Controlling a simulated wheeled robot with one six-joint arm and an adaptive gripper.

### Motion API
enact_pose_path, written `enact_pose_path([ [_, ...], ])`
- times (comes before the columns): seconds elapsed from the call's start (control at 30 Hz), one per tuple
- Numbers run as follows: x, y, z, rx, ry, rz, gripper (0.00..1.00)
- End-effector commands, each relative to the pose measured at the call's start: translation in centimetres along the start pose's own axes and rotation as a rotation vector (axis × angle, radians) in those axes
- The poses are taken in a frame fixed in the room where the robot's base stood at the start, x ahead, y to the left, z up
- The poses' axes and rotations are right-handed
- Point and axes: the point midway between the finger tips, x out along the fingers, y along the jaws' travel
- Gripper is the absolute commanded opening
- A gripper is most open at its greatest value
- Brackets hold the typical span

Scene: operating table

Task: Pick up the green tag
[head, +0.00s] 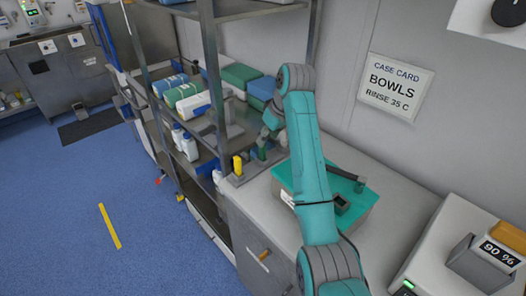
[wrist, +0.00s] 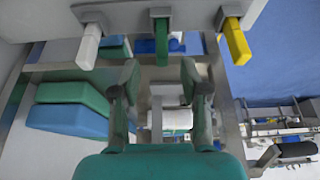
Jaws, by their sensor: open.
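The green tag (wrist: 162,36) hangs from a pale ledge at the top of the wrist view. It sits between a white tag (wrist: 90,45) on the left and a yellow tag (wrist: 236,42) on the right. My gripper (wrist: 160,80) is open and empty, its two fingers spread to either side of the green tag's line. The fingertips look just short of the tag, with no contact visible. In the head view my gripper (head: 268,136) is at the counter's back-left corner, near the yellow tag (head: 238,165); my arm partly hides this area.
A steel shelf rack (head: 215,70) with bottles and green and blue packs stands close beside my gripper. Blue floor (head: 60,220) is open at left.

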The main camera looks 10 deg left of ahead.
Motion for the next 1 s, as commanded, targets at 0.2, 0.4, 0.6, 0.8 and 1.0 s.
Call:
enact_pose_path([
  [0.2,1.6,0.0,0.0,0.000,-0.001,0.000,0.45],
  [0.4,4.0,-0.2,0.1,0.000,-0.003,-0.001,0.45],
  [0.6,6.2,-0.3,0.1,-0.001,-0.002,0.000,0.45],
  [0.8,6.6,-0.2,0.1,-0.001,0.000,0.001,0.45],
  [1.0,6.6,-0.2,0.1,-0.001,0.000,0.001,0.20],
])
